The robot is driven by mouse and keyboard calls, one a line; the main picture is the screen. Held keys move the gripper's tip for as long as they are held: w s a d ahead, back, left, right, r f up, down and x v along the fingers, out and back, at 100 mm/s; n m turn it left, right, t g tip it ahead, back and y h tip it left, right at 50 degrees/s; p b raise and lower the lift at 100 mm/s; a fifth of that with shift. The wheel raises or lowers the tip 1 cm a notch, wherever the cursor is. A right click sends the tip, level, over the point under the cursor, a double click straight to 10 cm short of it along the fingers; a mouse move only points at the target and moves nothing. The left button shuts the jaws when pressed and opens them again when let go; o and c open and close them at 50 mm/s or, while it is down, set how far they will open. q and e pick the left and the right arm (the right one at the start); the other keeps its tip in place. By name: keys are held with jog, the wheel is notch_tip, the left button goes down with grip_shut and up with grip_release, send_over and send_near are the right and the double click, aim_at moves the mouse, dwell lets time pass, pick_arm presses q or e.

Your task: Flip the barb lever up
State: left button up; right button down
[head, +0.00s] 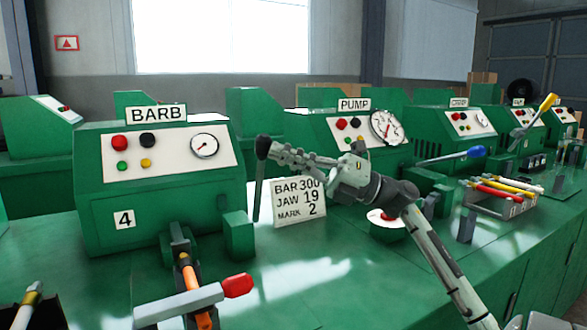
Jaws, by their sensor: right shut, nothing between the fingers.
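The green machine with the BARB sign (156,114) stands at the left, with a gauge and buttons on its white panel. Beside its right side a thin dark lever (258,190) stands nearly upright, with a black knob (263,147) at its top. My right gripper (278,153) reaches in from the right, its fingers shut and empty, their tips at the knob. Whether they touch it I cannot tell. My left gripper is not in view.
A white card (299,203) reading BAR 300, JAW 19, MARK 2 stands below my right gripper. A red-ended grey bar (190,304) lies across the front. Bench (300,290) is clear at front centre.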

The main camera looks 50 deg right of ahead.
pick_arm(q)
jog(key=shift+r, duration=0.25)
pick_arm(e)
jog(key=w+d+r, duration=0.2)
jog(key=w, duration=0.5)
jog(key=shift+w+d+r, duration=0.25)
jog(key=shift+w+r, duration=0.05)
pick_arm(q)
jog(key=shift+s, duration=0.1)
